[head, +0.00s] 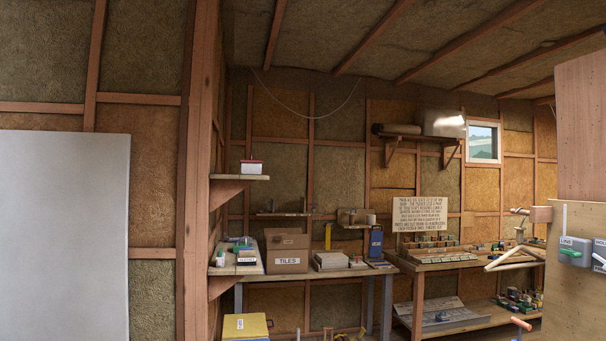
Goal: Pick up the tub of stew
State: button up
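A small white container with a reddish top edge (251,166) sits on a short upper shelf (228,177) left of centre. It may be the tub of stew, but any label is too small to read. No other thing in the head view can be made out clearly as a tub of stew. My gripper is not in the picture, so nothing shows of its fingers or of anything in them.
A wooden post (196,170) and a pale grey panel (64,235) stand at left. A lower shelf (236,266) holds small items. A cardboard box marked TILES (287,250) stands on a back bench. A workbench (450,263) and wooden panel (580,130) are at right.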

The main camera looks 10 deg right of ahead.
aim_at(251, 167)
jog(key=z, duration=0.65)
jog(key=i, duration=6.35)
jog(key=u, duration=2.25)
